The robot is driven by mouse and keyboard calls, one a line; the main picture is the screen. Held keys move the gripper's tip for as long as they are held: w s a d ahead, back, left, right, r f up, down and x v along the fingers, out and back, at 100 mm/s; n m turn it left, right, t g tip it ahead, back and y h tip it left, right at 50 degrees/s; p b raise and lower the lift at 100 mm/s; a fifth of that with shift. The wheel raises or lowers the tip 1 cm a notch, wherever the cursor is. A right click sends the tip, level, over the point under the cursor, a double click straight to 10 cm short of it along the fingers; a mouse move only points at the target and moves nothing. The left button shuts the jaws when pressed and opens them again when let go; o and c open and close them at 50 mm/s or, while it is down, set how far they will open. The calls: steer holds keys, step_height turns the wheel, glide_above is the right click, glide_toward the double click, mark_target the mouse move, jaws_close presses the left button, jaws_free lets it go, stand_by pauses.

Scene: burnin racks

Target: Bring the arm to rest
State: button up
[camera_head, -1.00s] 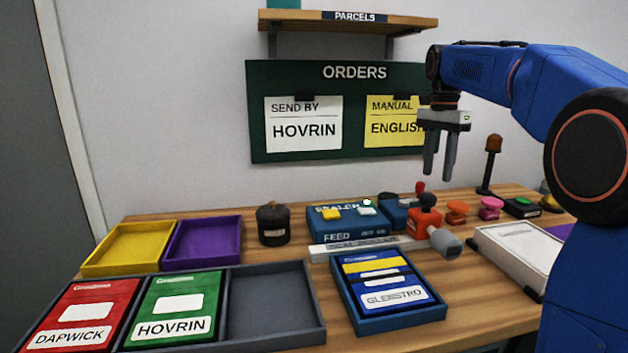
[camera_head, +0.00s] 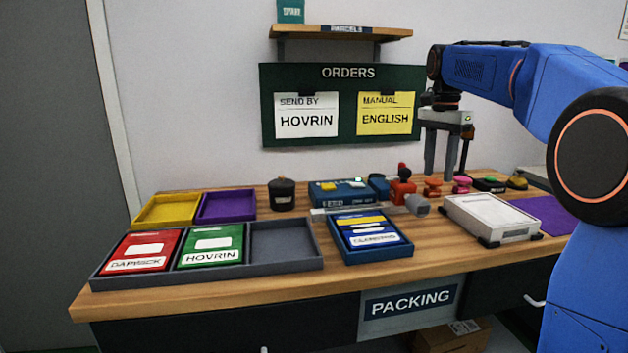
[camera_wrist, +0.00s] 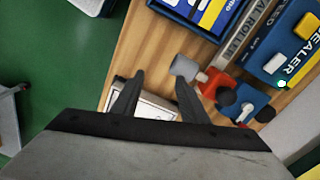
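My gripper (camera_head: 445,155) hangs pointing down in the air at the right, above the back of the packing bench (camera_head: 290,284). Its two fingers are apart with nothing between them. In the wrist view my gripper (camera_wrist: 158,98) also shows spread, empty fingers over the bench. My blue arm reaches in from the right edge, with the wrist bent downward. The fingers look clear of the bench top and its tools.
On the bench are a grey tray (camera_head: 287,267) with red and green packs, a blue tray (camera_head: 374,255), a blue sealer (camera_head: 340,194), a red tool (camera_head: 402,192) and a white box (camera_head: 492,217). An orders board (camera_head: 348,140) hangs behind. Bare wood shows at the front.

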steer(key=s+a+f+n+t, duration=0.1)
steer(key=s+f+n, duration=0.25)
steer(key=s, duration=0.65)
steer(key=s+a+f+n+t, duration=0.1)
steer(key=s+f+n+t, duration=0.2)
steer(key=s, duration=0.8)
steer(key=s+a+f+n+t, duration=0.1)
steer(key=s+f+n, duration=0.4)
steer(key=s+f, duration=1.1)
steer(key=shift+f+n, duration=0.35)
steer(key=shift+f, duration=0.35)
steer(key=shift+w, duration=0.1)
